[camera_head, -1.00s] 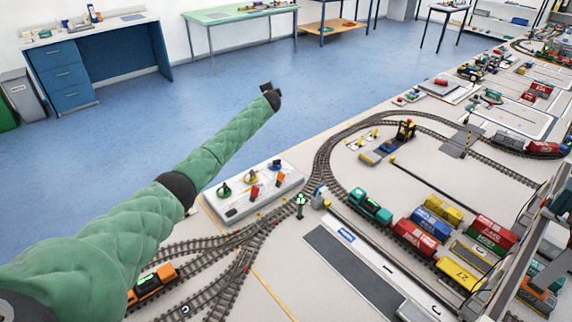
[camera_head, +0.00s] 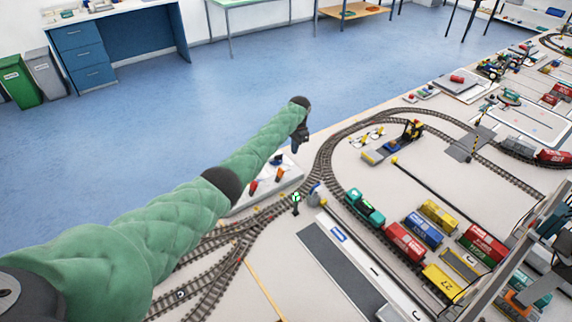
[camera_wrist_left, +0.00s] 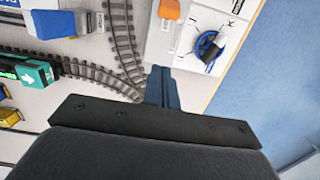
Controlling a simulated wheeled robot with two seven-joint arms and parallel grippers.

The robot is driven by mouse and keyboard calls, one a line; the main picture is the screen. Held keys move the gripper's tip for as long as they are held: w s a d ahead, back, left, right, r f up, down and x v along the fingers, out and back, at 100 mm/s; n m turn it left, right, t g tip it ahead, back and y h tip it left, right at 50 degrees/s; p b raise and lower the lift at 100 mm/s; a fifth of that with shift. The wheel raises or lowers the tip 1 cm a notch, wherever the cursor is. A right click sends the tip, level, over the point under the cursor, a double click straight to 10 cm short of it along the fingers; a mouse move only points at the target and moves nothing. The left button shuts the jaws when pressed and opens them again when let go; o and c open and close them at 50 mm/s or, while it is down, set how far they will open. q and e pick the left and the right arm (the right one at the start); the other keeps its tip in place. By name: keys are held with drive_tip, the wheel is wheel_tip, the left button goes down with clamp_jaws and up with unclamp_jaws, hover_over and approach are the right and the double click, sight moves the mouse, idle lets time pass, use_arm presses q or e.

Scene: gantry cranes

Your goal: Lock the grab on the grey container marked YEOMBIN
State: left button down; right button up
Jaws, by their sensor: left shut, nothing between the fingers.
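My left gripper (camera_head: 301,138) points down above the far end of a white control panel (camera_head: 262,196), shut and empty. In the left wrist view the closed fingers (camera_wrist_left: 162,88) are at the edge of the panel (camera_wrist_left: 190,52), beside a blue round knob with a black and white handle (camera_wrist_left: 208,45) and an orange lever (camera_wrist_left: 168,9). My arm hides part of the panel in the head view. A grey gantry frame (camera_head: 507,262) stands at the right edge. I cannot make out the YEOMBIN marking or the grab. My right gripper is not in view.
A teal locomotive (camera_head: 364,207) stands on the track near red (camera_head: 405,241), blue (camera_head: 424,229) and yellow (camera_head: 443,281) containers. A small signal post (camera_head: 296,201) stands near the panel. Blue floor (camera_head: 370,80) lies beyond the table edge.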

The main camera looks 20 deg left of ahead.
sight(279, 176)
use_arm(q)
drive_tip(key=shift+s+d, duration=0.1)
idle(0.3)
